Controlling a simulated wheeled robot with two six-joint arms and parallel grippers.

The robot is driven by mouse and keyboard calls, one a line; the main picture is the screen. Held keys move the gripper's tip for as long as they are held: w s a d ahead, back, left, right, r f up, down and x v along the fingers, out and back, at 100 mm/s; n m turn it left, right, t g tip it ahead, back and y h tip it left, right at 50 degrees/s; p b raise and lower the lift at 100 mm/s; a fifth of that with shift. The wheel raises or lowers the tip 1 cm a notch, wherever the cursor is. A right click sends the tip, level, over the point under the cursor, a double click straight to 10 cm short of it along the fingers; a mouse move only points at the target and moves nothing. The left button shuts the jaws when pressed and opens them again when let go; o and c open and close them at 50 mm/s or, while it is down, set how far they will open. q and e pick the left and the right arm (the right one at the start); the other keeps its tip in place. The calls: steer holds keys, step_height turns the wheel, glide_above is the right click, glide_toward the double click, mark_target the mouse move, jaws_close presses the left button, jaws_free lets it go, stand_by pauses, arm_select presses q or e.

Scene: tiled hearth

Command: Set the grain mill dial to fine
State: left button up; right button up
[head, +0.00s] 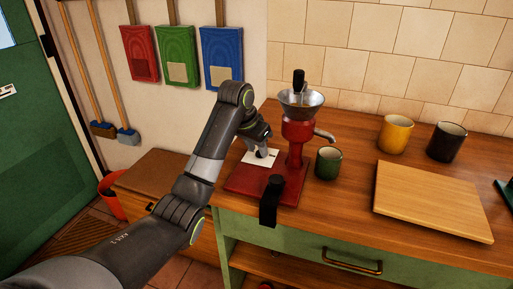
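The red grain mill (297,132) stands on the wooden counter, with a metal hopper on top and a spout toward the right. Its red base plate (237,182) lies under it. A white plate with dark marks (249,157) sits at the left of the mill body and seems to be the dial's face. My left gripper (263,151) points down over this plate, its fingertips at or just above it. The gripper and wrist hide the dial's knob and setting, and I cannot tell whether the fingers are open, shut or touching. My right gripper is not in view.
A black upright part (270,200) stands at the base plate's front edge. A green mug (328,163) is close to the mill's right. A yellow mug (395,134), a black mug (446,142) and a wooden board (432,203) are farther right. Tiled wall lies behind.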

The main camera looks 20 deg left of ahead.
arm_select(q)
jaws_close()
